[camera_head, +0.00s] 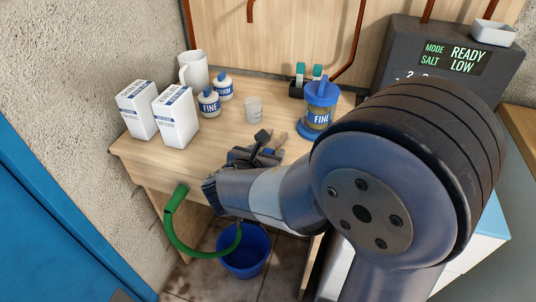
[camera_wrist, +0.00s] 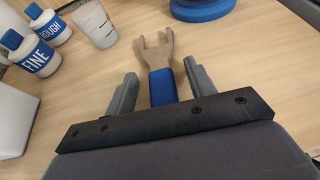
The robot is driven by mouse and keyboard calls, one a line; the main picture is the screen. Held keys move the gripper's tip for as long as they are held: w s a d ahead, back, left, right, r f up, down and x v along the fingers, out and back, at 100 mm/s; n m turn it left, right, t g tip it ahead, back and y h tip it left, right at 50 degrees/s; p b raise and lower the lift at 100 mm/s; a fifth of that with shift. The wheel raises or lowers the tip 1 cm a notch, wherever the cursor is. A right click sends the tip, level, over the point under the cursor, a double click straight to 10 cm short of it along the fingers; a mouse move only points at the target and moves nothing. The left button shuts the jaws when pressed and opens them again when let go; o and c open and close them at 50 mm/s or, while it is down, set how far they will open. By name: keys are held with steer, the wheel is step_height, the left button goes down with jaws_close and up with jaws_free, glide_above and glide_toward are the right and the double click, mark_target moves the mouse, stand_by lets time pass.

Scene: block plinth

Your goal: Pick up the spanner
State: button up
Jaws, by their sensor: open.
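The spanner (camera_wrist: 155,53) lies on the wooden bench top, with a tan two-pronged open head and a blue grip. In the wrist view its head points up the picture, away from me. My gripper (camera_wrist: 160,70) is open, with one grey finger on each side of the blue grip and gaps on both sides. The near end of the grip is hidden behind the gripper's dark bar. In the head view my gripper (camera_head: 266,143) is low over the bench's front part, and only a little of the spanner (camera_head: 281,136) shows beside it.
Two white cartons (camera_head: 175,117), a white mug (camera_head: 193,69), two small bottles (camera_head: 209,102) and a clear cup (camera_head: 253,109) stand at the left. A blue bucket (camera_head: 244,262) and green hose (camera_head: 174,199) are below the bench.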

steer(key=shift+c, duration=0.3)
steer(key=c, duration=1)
steer(key=shift+c, duration=0.3)
steer(key=shift+r, duration=0.1)
